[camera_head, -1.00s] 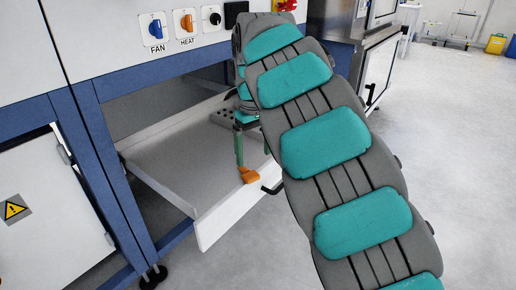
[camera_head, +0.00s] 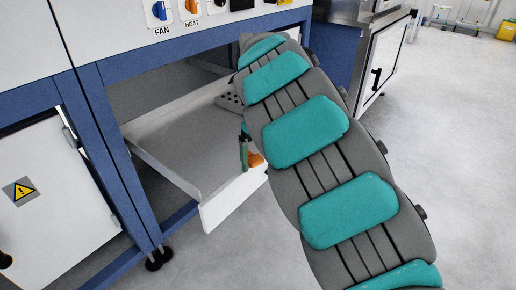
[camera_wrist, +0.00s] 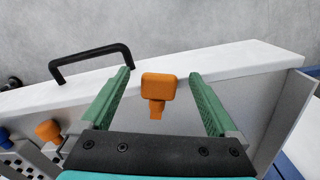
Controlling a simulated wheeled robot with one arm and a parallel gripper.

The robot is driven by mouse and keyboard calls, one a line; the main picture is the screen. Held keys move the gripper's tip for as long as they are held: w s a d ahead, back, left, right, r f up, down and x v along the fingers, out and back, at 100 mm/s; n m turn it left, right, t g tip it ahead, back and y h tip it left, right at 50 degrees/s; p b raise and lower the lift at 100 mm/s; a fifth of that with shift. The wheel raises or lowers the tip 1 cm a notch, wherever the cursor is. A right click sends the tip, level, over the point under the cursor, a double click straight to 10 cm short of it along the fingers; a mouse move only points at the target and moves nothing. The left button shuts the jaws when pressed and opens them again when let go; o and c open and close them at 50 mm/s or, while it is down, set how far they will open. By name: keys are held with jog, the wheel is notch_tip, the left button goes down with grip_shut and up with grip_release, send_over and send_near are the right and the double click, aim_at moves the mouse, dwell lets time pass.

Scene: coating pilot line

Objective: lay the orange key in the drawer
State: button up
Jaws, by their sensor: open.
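The orange key (camera_wrist: 158,87) shows between the two green fingers of my gripper (camera_wrist: 160,88) in the wrist view, with a gap on both sides. Its broad head overlaps the top of the drawer's white front, and its narrow stem points to the drawer's inner side. I cannot tell what it rests on. In the head view the key (camera_head: 256,160) is a small orange patch at the drawer front, beside a green finger. My gripper is open and mostly hidden behind my arm. The drawer (camera_head: 232,198) is pulled out, with a bare grey floor.
A grey block with holes (camera_head: 230,101) sits at the drawer's back right. The wrist view shows another orange piece (camera_wrist: 47,131) and a blue piece (camera_wrist: 3,134) at lower left. A black handle (camera_wrist: 90,58) juts from the drawer front. A white cabinet door (camera_head: 60,190) stands left.

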jog(key=shift+c, duration=0.2)
jog(key=c, duration=1.4)
jog(key=shift+w+a, duration=0.1)
jog(key=shift+a, duration=0.05)
